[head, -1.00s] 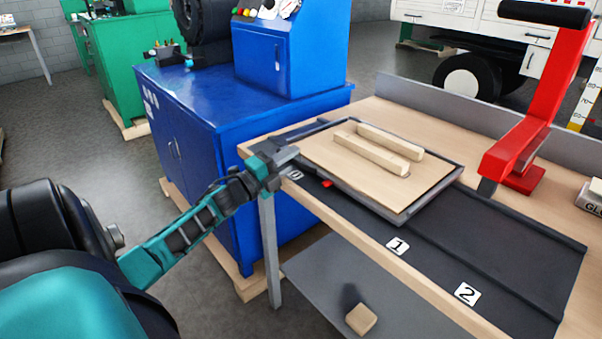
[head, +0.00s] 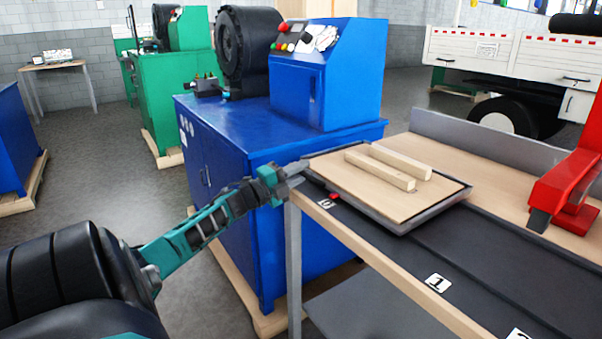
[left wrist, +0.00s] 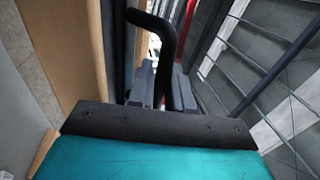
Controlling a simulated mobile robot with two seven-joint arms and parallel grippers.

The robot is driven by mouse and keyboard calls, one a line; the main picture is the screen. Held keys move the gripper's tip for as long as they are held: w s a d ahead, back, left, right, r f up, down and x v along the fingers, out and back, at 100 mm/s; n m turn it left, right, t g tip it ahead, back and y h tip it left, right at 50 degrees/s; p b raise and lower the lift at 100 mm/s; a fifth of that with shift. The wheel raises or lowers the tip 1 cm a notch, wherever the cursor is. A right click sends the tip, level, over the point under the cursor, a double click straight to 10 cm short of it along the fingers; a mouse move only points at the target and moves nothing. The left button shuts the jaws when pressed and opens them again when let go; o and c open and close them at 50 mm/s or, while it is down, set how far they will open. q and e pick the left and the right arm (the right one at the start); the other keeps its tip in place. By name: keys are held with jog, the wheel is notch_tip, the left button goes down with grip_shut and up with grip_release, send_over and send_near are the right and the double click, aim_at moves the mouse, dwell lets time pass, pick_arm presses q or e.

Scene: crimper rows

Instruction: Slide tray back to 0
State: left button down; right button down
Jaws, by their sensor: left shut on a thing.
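The tray (head: 437,214) is a flat wooden board in a dark frame, with two wooden bars (head: 385,168) on top. It sits on the dark track at the bench's left end. A red pointer (head: 335,196) on its near edge is just beside the 0 label (head: 324,204), slightly to its right. My left gripper (head: 292,171) is at the tray's left end. In the left wrist view its jaws (left wrist: 160,90) are shut on a black bent handle (left wrist: 160,25). The handle is mostly hidden in the head view. My right gripper is not in view.
The track (head: 480,275) runs right, past the 1 label (head: 438,283), and is clear there. A red lever press (head: 570,195) stands on the bench at right. A blue cabinet machine (head: 240,135) stands close behind the bench's left end.

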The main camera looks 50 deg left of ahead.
pick_arm(q)
jog(key=c, duration=1.2)
grip_release()
jog(key=shift+a, duration=0.3)
jog(key=shift+s+d, duration=0.1)
jog(key=shift+s+f, duration=0.1)
jog(key=shift+s, duration=0.15)
jog(key=p+v, duration=0.2)
jog(key=v, duration=1)
jog(key=shift+s, duration=0.1)
